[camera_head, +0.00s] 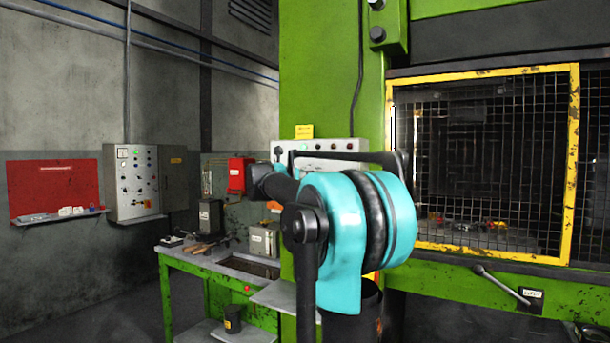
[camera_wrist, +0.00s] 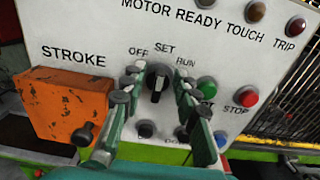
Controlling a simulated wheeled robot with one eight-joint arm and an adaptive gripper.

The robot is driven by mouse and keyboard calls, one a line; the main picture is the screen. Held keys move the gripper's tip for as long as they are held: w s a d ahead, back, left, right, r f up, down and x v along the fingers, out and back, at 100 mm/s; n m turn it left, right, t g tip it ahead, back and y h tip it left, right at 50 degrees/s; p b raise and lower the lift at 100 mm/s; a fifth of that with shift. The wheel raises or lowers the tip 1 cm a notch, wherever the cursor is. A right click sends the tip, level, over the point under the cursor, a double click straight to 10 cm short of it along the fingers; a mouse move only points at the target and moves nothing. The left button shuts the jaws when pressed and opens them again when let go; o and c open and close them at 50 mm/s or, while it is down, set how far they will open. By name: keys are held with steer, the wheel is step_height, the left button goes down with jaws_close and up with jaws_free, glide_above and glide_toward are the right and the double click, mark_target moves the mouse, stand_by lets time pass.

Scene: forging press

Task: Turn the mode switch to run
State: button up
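The mode switch (camera_wrist: 158,76) is a black knob on a pale panel (camera_wrist: 95,25), with OFF, SET and RUN printed in an arc above it. The knob looks roughly upright, towards SET; its exact pointing is hard to tell. My gripper (camera_wrist: 158,84) is open, with one green and grey finger on each side of the knob. A gap shows between the knob and each finger. In the head view the panel (camera_head: 330,146) shows only in part behind my arm, and the knob and gripper cannot be made out.
A green button (camera_wrist: 206,86) and a red STOP button (camera_wrist: 246,97) sit right of the knob. An orange box (camera_wrist: 62,102) juts out at left, under STROKE. Small black knobs lie below. A yellow-framed mesh guard (camera_head: 480,160) stands right of the panel, a green workbench (camera_head: 200,262) to the left.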

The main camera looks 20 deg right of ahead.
steer(key=shift+d, duration=0.15)
steer(key=shift+c, duration=0.3)
jaws_close()
steer(key=shift+m, duration=0.4)
steer(key=shift+s+d+f+m, duration=0.1)
steer(key=shift+s+m, duration=0.05)
steer(key=shift+m, duration=1.2)
steer(key=shift+s+d+f+m, duration=0.1)
steer(key=shift+m, duration=1.2)
steer(key=shift+s+d+m, duration=0.1)
steer(key=shift+s+m, duration=0.05)
steer(key=shift+m, duration=1.2)
